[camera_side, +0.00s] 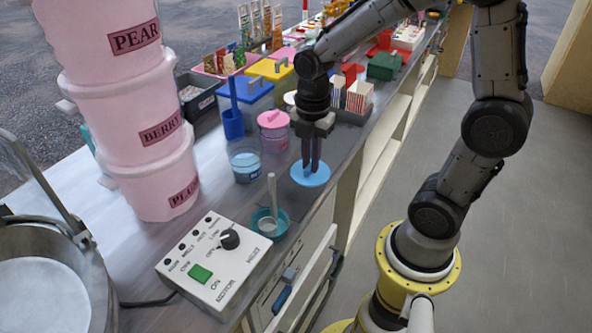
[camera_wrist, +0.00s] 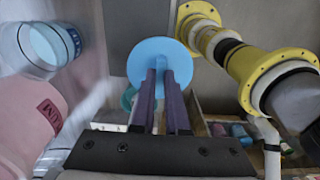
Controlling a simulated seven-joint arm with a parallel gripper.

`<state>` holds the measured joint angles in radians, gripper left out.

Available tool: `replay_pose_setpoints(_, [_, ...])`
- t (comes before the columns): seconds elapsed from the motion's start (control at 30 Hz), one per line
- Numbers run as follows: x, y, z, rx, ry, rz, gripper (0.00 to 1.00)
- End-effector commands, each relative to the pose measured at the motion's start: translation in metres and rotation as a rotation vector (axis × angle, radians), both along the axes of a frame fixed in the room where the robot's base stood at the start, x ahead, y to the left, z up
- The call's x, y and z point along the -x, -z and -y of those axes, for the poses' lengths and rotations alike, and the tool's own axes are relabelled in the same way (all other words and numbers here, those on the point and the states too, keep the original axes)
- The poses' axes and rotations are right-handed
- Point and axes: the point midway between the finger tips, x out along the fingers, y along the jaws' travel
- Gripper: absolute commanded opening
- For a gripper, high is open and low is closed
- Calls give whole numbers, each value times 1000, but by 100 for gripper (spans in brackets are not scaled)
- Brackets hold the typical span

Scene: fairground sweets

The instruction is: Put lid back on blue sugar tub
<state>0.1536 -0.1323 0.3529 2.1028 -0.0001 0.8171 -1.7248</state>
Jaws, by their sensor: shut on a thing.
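The blue sugar tub (camera_side: 246,168) stands upright and open-topped on the counter, with pale blue sugar showing inside. It also shows at the upper left of the wrist view (camera_wrist: 48,47). The round blue lid (camera_side: 312,181) is held at the fingertips of my gripper (camera_side: 311,166), to the right of the tub and near the counter's front edge. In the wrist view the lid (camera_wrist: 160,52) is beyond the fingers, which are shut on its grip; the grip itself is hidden. The lid is apart from the tub. Its height above the counter is hard to tell.
A pink lidded tub (camera_side: 273,134) and a blue scoop holder (camera_side: 233,122) stand behind the sugar tub. A teal bowl with a scoop (camera_side: 270,221) and a control box (camera_side: 214,263) are in front. Stacked pink buckets (camera_side: 150,187) rise at left.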

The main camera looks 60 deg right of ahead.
Motion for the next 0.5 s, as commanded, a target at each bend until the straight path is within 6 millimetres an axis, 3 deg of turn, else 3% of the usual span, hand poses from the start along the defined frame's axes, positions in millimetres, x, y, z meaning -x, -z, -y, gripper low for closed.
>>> replay_pose_setpoints(0.2, [47, -22, -7, 1, 0, 3, 0])
replay_pose_setpoints(0.5, [83, -37, -13, 0, 1, 1, 0])
